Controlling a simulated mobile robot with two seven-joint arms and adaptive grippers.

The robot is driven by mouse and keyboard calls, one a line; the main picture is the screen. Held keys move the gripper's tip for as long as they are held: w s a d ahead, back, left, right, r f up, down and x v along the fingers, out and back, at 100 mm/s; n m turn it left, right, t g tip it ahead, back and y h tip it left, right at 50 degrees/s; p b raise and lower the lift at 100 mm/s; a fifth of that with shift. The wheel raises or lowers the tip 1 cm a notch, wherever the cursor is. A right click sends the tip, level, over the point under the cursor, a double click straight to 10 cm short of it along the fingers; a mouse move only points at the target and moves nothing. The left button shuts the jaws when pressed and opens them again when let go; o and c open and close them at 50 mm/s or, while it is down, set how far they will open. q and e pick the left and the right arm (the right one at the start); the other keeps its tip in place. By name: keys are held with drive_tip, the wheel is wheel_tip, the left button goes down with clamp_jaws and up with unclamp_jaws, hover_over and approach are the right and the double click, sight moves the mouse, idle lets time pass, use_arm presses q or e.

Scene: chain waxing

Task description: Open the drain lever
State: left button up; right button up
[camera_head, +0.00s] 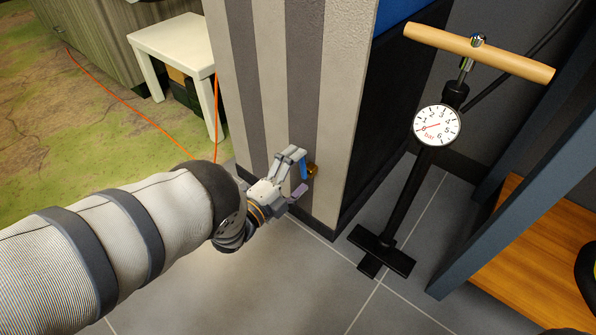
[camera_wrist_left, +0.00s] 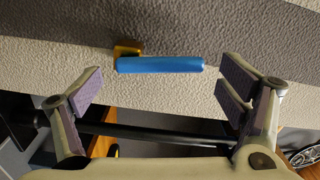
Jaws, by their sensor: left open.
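The drain lever is a blue handle (camera_wrist_left: 160,64) on a brass fitting (camera_wrist_left: 128,50) that comes out of the striped wall. In the left wrist view the handle lies level, between and a little beyond my open fingertips, with a gap to each. My right gripper is not in view.
The striped wall (camera_head: 305,60) stands directly behind the lever. A floor pump (camera_head: 420,180) with a gauge stands to its right, beside a shelf with a wooden board (camera_head: 535,255). A white stool (camera_head: 175,45) is at the back left. Grey floor tiles in front are clear.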

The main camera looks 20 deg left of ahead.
use_arm(q)
drive_tip(key=v, duration=1.2)
